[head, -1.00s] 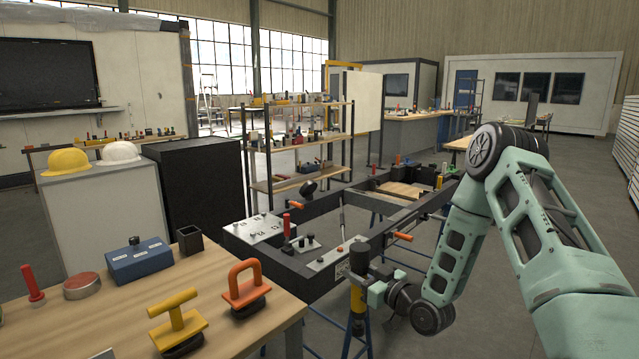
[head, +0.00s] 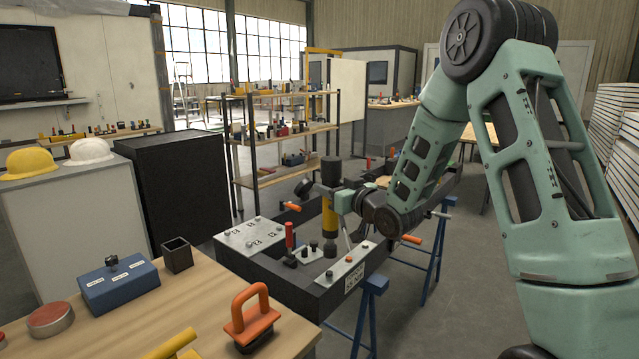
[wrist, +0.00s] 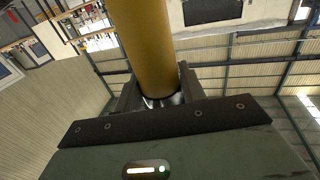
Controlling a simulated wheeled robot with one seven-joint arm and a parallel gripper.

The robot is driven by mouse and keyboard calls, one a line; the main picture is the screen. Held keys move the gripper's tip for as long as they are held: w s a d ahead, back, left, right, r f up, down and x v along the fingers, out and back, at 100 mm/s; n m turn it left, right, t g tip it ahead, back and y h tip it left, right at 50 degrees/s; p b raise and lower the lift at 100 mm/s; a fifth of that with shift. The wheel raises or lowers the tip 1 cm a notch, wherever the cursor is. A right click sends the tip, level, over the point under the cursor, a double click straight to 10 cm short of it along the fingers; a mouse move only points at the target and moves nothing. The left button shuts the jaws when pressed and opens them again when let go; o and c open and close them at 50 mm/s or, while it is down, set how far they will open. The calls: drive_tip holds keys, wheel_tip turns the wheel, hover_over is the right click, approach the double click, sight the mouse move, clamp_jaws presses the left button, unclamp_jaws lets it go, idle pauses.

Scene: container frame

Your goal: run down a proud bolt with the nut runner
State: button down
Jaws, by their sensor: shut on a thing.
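My gripper (head: 341,201) is shut on the nut runner (head: 329,218), a yellow cylinder with a black top, held upright over the frame's near corner. Its lower end is above or beside the narrow light plate (head: 343,265); I cannot tell if it touches anything. In the wrist view the yellow body of the nut runner (wrist: 148,45) rises between the gripper fingers (wrist: 160,92). A wider light plate (head: 248,236) with several small bolts lies on the frame to the left. Bolt heads also show on the narrow plate. I cannot tell which one stands proud.
The dark frame (head: 275,284) rests on blue trestles (head: 370,290). A red-handled tool (head: 289,237) stands on it, and orange clamp handles (head: 411,239) stick out. A wooden bench (head: 215,290) at front left carries a blue box (head: 118,284) and an orange-handled lifter (head: 250,315).

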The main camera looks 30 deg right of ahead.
sight(336, 218)
drive_tip(key=shift+w, duration=0.1)
drive_tip(key=shift+f+b, duration=1.3)
drive_tip(key=shift+f, duration=0.8)
drive_tip(key=shift+f+b, duration=0.45)
drive_tip(key=shift+b, duration=0.1)
drive_tip(key=shift+f+b, duration=1.35)
drive_tip(key=shift+b, duration=0.25)
drive_tip(key=shift+r, duration=0.15)
drive_tip(key=shift+r+p, duration=1.65)
drive_tip(key=shift+r, duration=0.95)
drive_tip(key=shift+a, duration=0.1)
